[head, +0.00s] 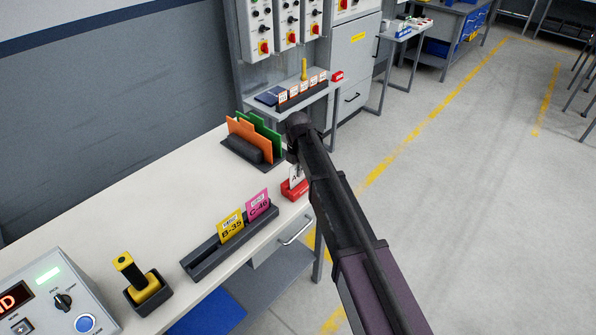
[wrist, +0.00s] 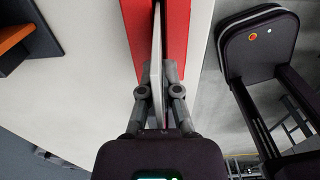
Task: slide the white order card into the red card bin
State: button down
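The white order card (head: 296,176) stands upright at the red card bin (head: 289,193) near the bench's right edge. Its lower edge meets the bin in the head view, partly hidden by my arm. In the wrist view the card (wrist: 157,45) is a thin white edge with the red bin (wrist: 177,35) on both sides of it. How deep it sits in the slot I cannot tell. My gripper (wrist: 158,78) has one finger on each side of the card and looks shut on it. In the head view my arm mostly hides the gripper.
A dark rack (head: 230,242) holds a yellow and a pink card in front of the bin. An organizer (head: 246,147) with orange and green folders stands behind. A yellow-handled tool in its holder (head: 146,288) and a control box (head: 50,297) are at front left.

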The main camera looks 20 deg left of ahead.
jog(key=shift+f+b, duration=0.3)
jog(key=shift+f, duration=0.1)
jog(key=c, duration=0.7)
grip_release()
jog(key=o, duration=0.4)
jog(key=shift+r, duration=0.1)
jog(key=shift+r+p, duration=3.95)
jog(key=shift+p, duration=0.1)
jog(key=shift+d, duration=0.1)
